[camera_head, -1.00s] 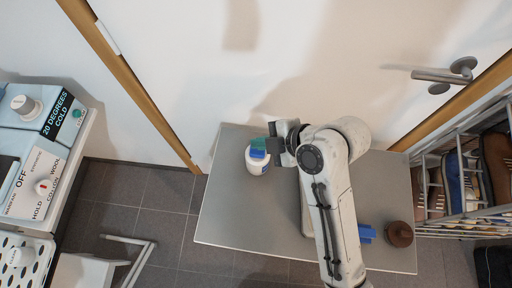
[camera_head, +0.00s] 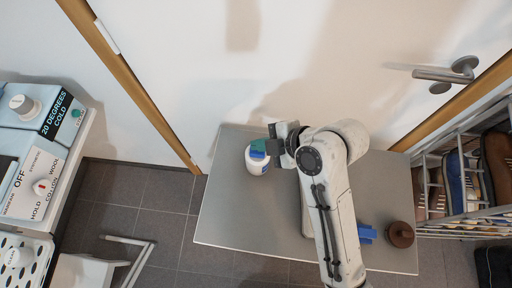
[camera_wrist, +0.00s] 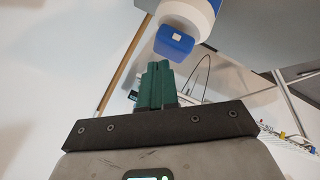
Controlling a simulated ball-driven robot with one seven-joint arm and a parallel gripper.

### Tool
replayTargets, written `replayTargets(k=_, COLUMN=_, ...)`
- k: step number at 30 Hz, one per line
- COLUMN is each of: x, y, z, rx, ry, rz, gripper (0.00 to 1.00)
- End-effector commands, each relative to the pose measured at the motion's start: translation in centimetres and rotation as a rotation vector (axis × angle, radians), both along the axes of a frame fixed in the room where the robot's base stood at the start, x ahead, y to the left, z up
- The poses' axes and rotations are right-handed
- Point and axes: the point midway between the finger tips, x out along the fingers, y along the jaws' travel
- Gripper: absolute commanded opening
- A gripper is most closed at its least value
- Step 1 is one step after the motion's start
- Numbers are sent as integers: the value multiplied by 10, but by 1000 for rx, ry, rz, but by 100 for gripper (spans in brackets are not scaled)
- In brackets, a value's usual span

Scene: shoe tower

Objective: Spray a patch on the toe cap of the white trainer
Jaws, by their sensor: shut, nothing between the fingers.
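A white spray bottle (camera_head: 258,162) with blue parts stands on the grey table, near its left back side. In the wrist view its blue head (camera_wrist: 173,43) is just beyond my fingertips. My gripper (camera_head: 258,146) has green fingers, shut together and empty, and partly covers the bottle's top from above. The fingers (camera_wrist: 158,68) also show in the wrist view; I cannot tell whether they touch the head. I cannot make out the white trainer; my arm hides part of the table.
The grey table (camera_head: 235,220) is clear at its front left. A blue object (camera_head: 367,233) and a brown round object (camera_head: 401,234) lie at its right. A wire shoe rack (camera_head: 440,222) with several shoes stands at the far right. A wall and door close off the back.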

Motion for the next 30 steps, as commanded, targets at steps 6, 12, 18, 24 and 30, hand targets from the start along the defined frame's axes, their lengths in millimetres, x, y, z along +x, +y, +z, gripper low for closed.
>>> replayTargets(k=6, x=0, y=0, z=-3, rx=0, ry=0, rz=0, gripper=0)
replayTargets(k=12, x=0, y=0, z=-5, rx=0, ry=0, rz=0, gripper=0)
replayTargets(k=18, x=0, y=0, z=-7, rx=0, ry=1, rz=1, gripper=0)
replayTargets(k=24, x=0, y=0, z=-10, rx=0, ry=1, rz=1, gripper=0)
replayTargets(k=30, x=0, y=0, z=-8, rx=0, ry=1, rz=1, gripper=0)
